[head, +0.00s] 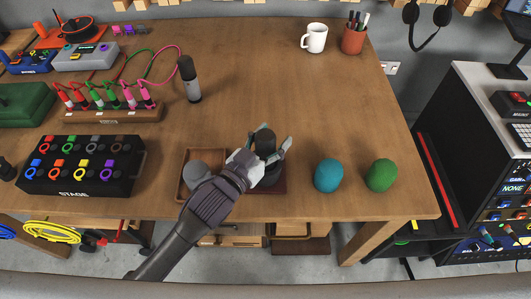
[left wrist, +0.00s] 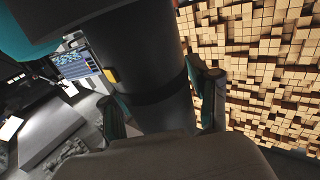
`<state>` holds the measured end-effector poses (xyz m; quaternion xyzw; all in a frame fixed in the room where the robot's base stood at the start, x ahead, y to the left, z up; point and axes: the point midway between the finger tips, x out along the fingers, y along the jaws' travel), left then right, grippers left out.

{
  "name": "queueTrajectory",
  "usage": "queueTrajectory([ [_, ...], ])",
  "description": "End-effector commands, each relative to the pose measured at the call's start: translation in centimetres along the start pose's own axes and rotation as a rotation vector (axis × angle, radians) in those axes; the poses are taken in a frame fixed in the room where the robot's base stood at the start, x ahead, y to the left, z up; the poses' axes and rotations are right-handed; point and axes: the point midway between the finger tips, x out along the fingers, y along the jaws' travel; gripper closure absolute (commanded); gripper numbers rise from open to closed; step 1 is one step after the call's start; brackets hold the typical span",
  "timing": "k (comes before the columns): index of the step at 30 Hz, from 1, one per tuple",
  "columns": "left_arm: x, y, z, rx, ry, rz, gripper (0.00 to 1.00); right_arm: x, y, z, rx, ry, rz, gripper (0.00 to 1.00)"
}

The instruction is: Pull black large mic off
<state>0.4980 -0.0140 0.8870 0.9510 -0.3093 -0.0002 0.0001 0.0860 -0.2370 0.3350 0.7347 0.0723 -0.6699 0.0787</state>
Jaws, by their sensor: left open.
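The black large mic (head: 265,140) stands upright in the right part of a small wooden tray near the table's front edge. My left gripper (head: 271,146) is at the mic with its fingers spread to either side of it. In the left wrist view the dark cylindrical body of the mic (left wrist: 145,65) fills the space between the two open fingers (left wrist: 160,98). I cannot tell whether the fingers touch it. The mic's lower part is partly hidden by my gripper. My right gripper is not in view.
The wooden tray (head: 183,184) also holds a grey rounded thing (head: 196,171). A blue foam cover (head: 328,175) and a green one (head: 381,175) stand to the right. A grey mic (head: 190,80) stands behind. The stage box (head: 80,167) is at left. The table's middle right is clear.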

Motion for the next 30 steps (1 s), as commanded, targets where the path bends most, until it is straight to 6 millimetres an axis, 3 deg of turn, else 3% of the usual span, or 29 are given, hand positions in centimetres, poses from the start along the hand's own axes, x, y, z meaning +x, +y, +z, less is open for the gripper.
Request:
queueTrajectory([
  [2, -0.03, -0.01, 0.01, 0.0, 0.0, 0.0, 0.4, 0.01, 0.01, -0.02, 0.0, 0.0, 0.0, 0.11],
  [13, -0.06, -0.02, 0.0, 0.0, 0.0, 0.0, 1.0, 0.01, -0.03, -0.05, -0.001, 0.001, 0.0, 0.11],
  [30, -0.06, -0.03, -0.17, 0.001, 0.002, 0.0, 1.0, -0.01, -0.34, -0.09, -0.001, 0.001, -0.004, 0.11],
])
